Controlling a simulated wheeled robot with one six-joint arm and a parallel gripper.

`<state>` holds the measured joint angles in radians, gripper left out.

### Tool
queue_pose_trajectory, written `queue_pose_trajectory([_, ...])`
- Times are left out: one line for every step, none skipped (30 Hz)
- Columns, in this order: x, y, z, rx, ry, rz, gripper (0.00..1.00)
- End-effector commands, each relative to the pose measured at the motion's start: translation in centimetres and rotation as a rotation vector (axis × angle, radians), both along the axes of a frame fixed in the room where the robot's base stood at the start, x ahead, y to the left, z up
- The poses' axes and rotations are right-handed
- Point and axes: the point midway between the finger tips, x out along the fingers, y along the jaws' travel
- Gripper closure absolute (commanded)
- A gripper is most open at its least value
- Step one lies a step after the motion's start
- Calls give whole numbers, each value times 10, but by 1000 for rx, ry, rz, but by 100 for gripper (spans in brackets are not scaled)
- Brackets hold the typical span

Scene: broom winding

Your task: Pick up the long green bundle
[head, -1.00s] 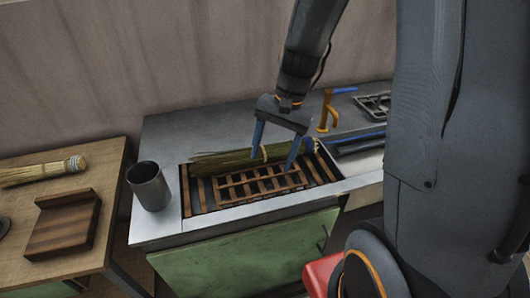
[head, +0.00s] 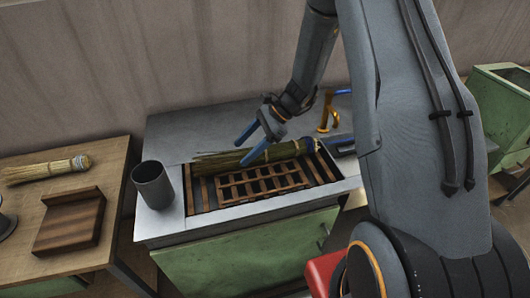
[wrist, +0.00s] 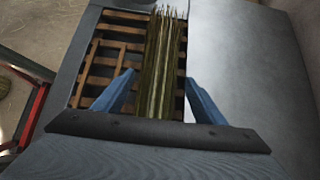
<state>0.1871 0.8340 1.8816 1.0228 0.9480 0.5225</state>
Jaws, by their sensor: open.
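The long green bundle (head: 225,159) lies along the back of a slatted wooden rack set into the grey counter. Its loose tips point left and its bound end, with a blue band, is at the right. My gripper (head: 243,149) is open, with its two blue fingers above the bundle. In the wrist view the bundle (wrist: 163,62) runs between the open fingers of my gripper (wrist: 160,98), away from the camera. The fingers do not appear to touch it. The near part of the bundle is hidden by my gripper's body.
A grey metal cup (head: 153,185) stands on the counter left of the rack (head: 262,184). An orange-and-blue clamp (head: 329,112) stands at the back right. A wooden table (head: 110,160) at the left holds a pale broom (head: 45,169) and a brown block (head: 70,222).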

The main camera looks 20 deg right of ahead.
Motion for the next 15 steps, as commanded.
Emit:
queue_pose_trajectory([-4,6,-3,0,4,3,35])
queue_pose_trajectory([-5,9,-6,0,4,3,35])
queue_pose_trajectory([-5,13,-10,0,3,3,35])
queue_pose_trajectory([-4,15,-13,0,3,3,35])
queue_pose_trajectory([-4,17,-16,0,1,3,35])
queue_pose_trajectory([-4,20,-19,-1,1,2,35])
queue_pose_trajectory([-3,21,-20,-1,0,1,35])
queue_pose_trajectory([-3,23,-22,-1,0,1,35])
queue_pose_trajectory([-3,23,-23,-2,0,1,35])
queue_pose_trajectory([-3,24,-24,-2,-1,2,35])
queue_pose_trajectory([-3,24,-24,-2,-1,1,35])
queue_pose_trajectory([-3,24,-24,-2,-1,1,35])
queue_pose_trajectory([-3,24,-24,-2,-1,1,35])
queue_pose_trajectory([-3,24,-24,-2,-1,1,35])
queue_pose_trajectory([-3,24,-24,-2,-1,1,35])
